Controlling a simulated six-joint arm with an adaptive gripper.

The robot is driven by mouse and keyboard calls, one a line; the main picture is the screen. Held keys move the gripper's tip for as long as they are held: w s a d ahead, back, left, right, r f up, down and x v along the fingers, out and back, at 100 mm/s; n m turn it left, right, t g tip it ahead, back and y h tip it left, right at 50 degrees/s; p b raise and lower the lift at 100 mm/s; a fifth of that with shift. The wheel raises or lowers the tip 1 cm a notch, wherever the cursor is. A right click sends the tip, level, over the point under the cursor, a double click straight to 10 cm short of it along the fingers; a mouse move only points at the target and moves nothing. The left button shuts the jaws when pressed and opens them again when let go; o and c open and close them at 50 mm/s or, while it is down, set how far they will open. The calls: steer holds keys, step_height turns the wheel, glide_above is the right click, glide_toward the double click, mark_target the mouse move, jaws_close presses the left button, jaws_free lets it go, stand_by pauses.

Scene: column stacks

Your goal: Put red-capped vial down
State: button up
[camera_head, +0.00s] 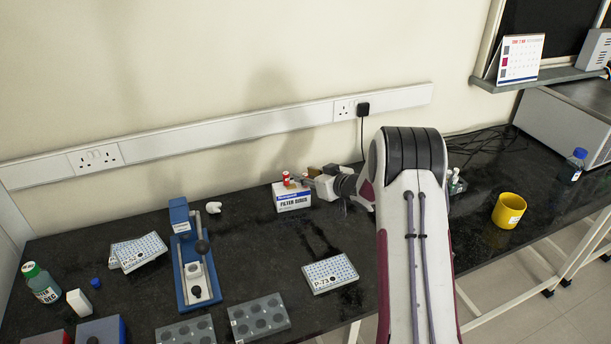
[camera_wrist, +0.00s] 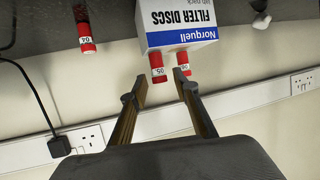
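The wrist view is upside down. Three small red-capped vials with white labels show there. One marked 05 (camera_wrist: 157,67) and one that seems marked 06 (camera_wrist: 181,63) stand side by side at the top of the white-and-blue filter discs box (camera_wrist: 180,22). One marked 04 (camera_wrist: 86,38) stands apart from the box. My gripper (camera_wrist: 162,82) is open, its fingertips near the 05 vial with gaps on both sides. In the head view, my gripper (camera_head: 312,178) is beside the box (camera_head: 293,200), where a red vial (camera_head: 286,178) shows on top. My arm hides the area to the right.
A blue press-like device (camera_head: 195,255), a white labelled plate (camera_head: 330,273) and grey well blocks (camera_head: 258,318) stand on the dark bench. A green-capped bottle (camera_head: 41,283) is at the left. A yellow pot (camera_head: 509,210) is at the right. The wall with its socket rail (camera_head: 230,130) is close behind.

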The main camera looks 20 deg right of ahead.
steer(key=v, duration=1.1)
stand_by(0.4)
steer(key=s+a+r+m+g+h, duration=0.1)
steer(key=s+a+r+h, duration=0.15)
steer(key=s+r, duration=0.5)
steer(key=s+a+r+m+g+h, duration=0.15)
steer(key=s+r+h, duration=0.3)
steer(key=r, duration=0.55)
steer(key=s+a+g+y, duration=0.1)
steer(key=s+a, duration=0.4)
steer(key=s, duration=0.5)
steer(key=s+a+f+g+y, duration=0.1)
steer(key=s+a, duration=0.3)
steer(key=s, duration=0.6)
steer(key=s+a+f+g+y, duration=0.1)
steer(key=s+a+g, duration=0.2)
steer(key=s, duration=0.8)
steer(key=a, duration=0.2)
steer(key=shift+a+y, duration=0.3)
